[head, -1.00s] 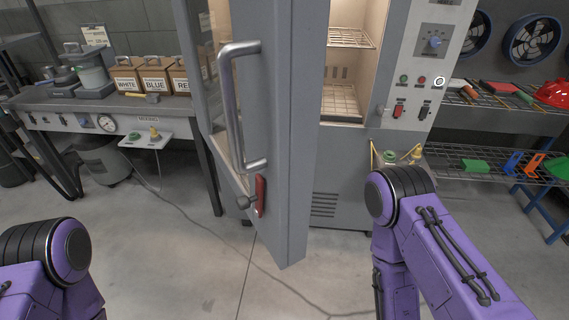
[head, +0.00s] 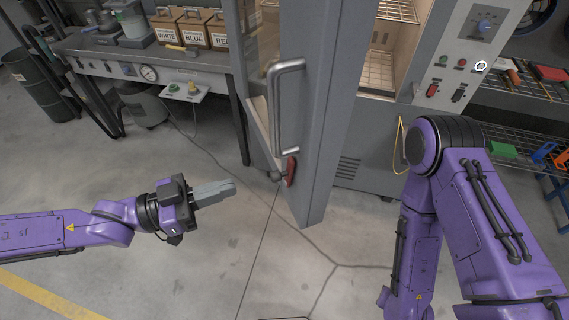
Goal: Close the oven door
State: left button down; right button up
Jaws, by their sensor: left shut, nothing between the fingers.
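The oven door (head: 325,120) stands wide open, swung out toward me in the middle of the head view. It has a vertical bar handle (head: 277,110) and a red latch (head: 291,171) below it. The lit oven chamber with wire racks (head: 380,70) shows to the right of the door. My left gripper (head: 232,187) is shut and empty, left of the door's lower part and apart from it, pointing right. My right arm (head: 465,200) is at the right; its gripper is not in view.
A workbench (head: 200,62) with boxes marked white, blue and red stands at the back left. A control panel (head: 465,60) is right of the chamber. A wire shelf (head: 520,140) with tools stands at the far right. The floor left of the door is open.

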pick_arm(q)
jog(key=b, duration=0.1)
send_near(301, 164)
jog(key=p+x, duration=0.1)
jog(key=x, duration=0.6)
jog(key=shift+s, duration=0.15)
jog(key=shift+a, duration=0.1)
